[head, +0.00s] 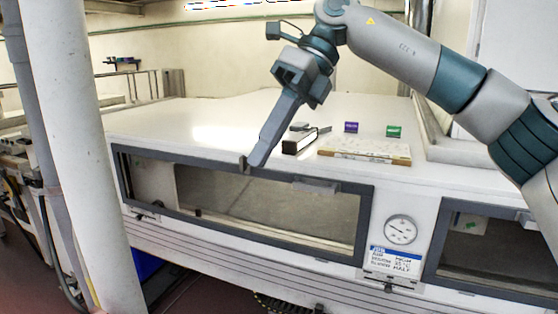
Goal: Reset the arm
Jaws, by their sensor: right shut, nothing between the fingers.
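My right arm comes in from the upper right and reaches across the white top of the curing tunnel (215,125). My right gripper (250,164) points down and left, with its fingers together and nothing between them. Its tip is near the front edge of the top, just above the left window (270,205); whether it touches the frame I cannot tell. My left gripper does not show.
A black and white box (300,142), a flat pale board (365,151), a purple box (351,127) and a green box (393,131) are on the top. A white column (75,140) stands at left. A dial gauge (400,230) is between the windows.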

